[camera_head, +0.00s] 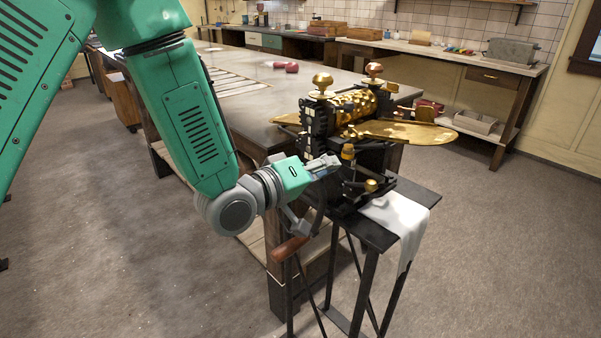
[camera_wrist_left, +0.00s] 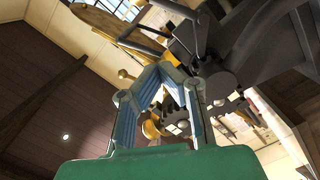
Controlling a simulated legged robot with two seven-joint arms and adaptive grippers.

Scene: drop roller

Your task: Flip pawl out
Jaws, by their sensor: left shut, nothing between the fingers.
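A black and gold roller machine (camera_head: 345,120) stands on a dark stand beside the long table. My left gripper (camera_head: 331,162) is at the machine's near left side, by its dark frame. In the left wrist view the gripper's fingers (camera_wrist_left: 160,72) meet at their tips, shut with nothing between them. Dark machine parts (camera_wrist_left: 215,80) and a brass knob (camera_wrist_left: 151,130) show behind and beside the fingers there. I cannot make out clearly which part is the pawl, nor whether the fingertips touch the machine. My right gripper is in neither view.
A crank with a wooden handle (camera_head: 290,248) hangs below my left wrist. A white cloth (camera_head: 402,218) drapes over the stand's right side. The long table (camera_head: 240,65) lies behind, with red objects (camera_head: 286,66) on it. Open floor (camera_head: 480,260) lies to the right.

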